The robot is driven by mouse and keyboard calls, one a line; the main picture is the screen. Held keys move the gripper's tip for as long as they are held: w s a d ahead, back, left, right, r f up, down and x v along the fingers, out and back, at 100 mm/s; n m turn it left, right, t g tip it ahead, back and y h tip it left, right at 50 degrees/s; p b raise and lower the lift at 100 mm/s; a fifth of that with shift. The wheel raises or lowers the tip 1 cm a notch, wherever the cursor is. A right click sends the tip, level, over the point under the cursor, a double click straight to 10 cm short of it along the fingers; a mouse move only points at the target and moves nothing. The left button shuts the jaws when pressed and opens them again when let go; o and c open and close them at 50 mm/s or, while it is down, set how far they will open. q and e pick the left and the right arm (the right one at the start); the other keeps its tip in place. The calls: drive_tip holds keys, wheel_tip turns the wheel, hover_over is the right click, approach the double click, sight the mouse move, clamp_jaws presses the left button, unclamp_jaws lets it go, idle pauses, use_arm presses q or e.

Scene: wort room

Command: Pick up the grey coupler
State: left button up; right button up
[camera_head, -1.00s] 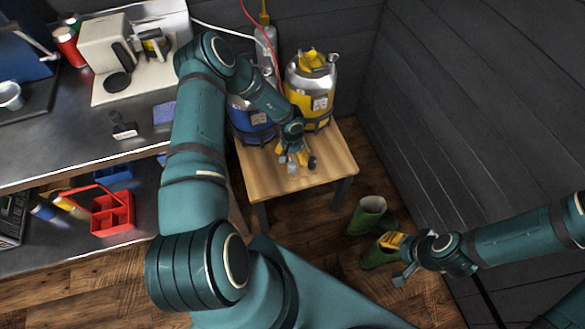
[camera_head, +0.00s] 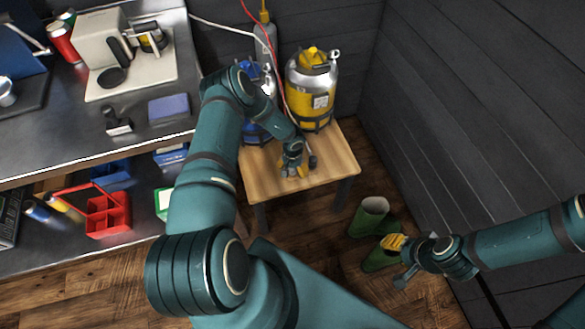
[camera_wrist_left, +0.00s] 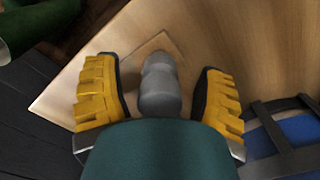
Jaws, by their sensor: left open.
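The grey coupler (camera_wrist_left: 160,85) lies on the wooden table (camera_wrist_left: 215,40), between the two yellow-padded fingers of my left gripper (camera_wrist_left: 160,97) in the left wrist view. Gaps show on both sides of it, so the fingers are open and not closed on it. In the head view my left gripper (camera_head: 298,166) is low over the small table's top and mostly hides the coupler. My right gripper (camera_head: 398,258) is apart from the table, near the green boots, with its fingers spread and nothing seen between them.
Green boots (camera_head: 370,214) stand on the floor to the right. A workbench (camera_head: 60,130) with a coffee machine (camera_head: 108,48) is at the left. The table's front right is bare.

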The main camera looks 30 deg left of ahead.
use_arm(q)
clamp_jaws()
drive_tip(key=shift+r, duration=0.1)
